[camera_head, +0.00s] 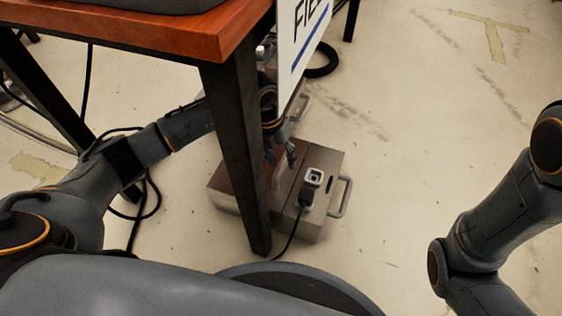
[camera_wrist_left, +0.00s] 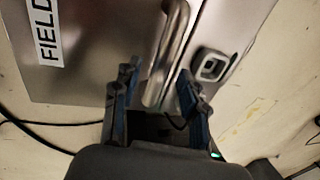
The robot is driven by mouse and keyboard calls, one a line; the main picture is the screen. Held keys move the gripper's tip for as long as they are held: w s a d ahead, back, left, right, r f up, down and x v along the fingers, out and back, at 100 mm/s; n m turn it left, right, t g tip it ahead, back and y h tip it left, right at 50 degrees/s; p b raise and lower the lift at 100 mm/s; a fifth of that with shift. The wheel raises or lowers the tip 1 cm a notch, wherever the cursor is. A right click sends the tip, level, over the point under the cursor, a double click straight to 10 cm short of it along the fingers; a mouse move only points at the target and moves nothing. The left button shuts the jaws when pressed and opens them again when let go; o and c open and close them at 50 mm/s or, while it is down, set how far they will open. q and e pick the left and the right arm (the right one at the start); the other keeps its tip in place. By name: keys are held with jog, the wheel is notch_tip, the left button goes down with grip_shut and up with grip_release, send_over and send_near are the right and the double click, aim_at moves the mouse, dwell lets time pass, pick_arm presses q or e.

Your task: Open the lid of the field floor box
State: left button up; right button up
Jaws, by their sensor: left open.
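The field floor box (camera_head: 315,218) is a metal box on the floor, partly hidden by the table leg. Its lid (camera_head: 237,180) looks flat and shut; in the left wrist view the lid (camera_wrist_left: 95,70) carries a FIELD label (camera_wrist_left: 45,30). A bar handle (camera_head: 279,175) stands on the lid; it also shows in the left wrist view (camera_wrist_left: 172,45). My left gripper (camera_head: 281,157) is open just above the box, its fingers on either side of the handle in the left wrist view (camera_wrist_left: 157,78). Contact with the handle cannot be told. My right gripper is out of view.
A wooden table (camera_head: 150,38) with a dark leg (camera_head: 240,150) stands close beside my left arm. A socket (camera_head: 313,177) with a black plug (camera_head: 306,196) and cable is on the box's right part. A hanging sign (camera_head: 300,45) is above. Floor at right is clear.

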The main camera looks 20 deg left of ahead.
pick_arm(q)
jog(key=shift+f, duration=0.1)
grip_shut()
dwell(0.3)
